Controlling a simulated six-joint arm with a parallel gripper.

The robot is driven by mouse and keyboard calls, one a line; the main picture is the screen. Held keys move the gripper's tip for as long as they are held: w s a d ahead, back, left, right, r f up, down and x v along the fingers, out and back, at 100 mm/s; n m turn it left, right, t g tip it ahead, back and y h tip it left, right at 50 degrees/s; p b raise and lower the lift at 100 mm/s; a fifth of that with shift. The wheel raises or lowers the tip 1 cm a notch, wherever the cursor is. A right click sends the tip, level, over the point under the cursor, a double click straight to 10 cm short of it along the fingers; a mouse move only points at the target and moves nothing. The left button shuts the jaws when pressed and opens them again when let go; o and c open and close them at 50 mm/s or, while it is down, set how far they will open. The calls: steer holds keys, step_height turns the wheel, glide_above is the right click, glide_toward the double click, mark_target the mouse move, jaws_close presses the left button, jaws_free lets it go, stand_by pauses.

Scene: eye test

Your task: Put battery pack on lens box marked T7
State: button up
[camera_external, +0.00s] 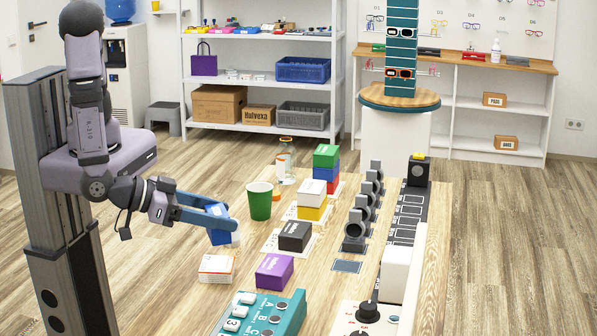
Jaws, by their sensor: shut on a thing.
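My gripper (220,217) has blue fingers and is shut on a small blue-and-white box (222,237) at the table's left edge; the fingers hide part of it. Lens boxes stand on the table: a purple box (274,272), a black box (295,236), a white box (311,192) on a yellow box (313,212), and a green box (326,155) topping a blue and red stack. The mark T7 cannot be read on any of them. A black block with a yellow top (418,171), possibly the battery pack, stands at the far end of a black strip (405,220), away from my gripper.
A green cup (260,202) stands right of my gripper. A white card stack (216,268) lies just below it. A teal button panel (262,316) is at the front. Dark round stands (355,232) line the middle right, beside a white block (396,274). A clear bottle (285,163) is behind.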

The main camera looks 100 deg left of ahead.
steer(key=s+a+n+g+y, duration=0.2)
steer(key=s+a, duration=0.1)
steer(key=a, duration=0.1)
glide_above(217, 263)
steer(key=shift+f, duration=4.45)
steer(key=shift+f, duration=0.15)
steer(key=o, duration=1.1)
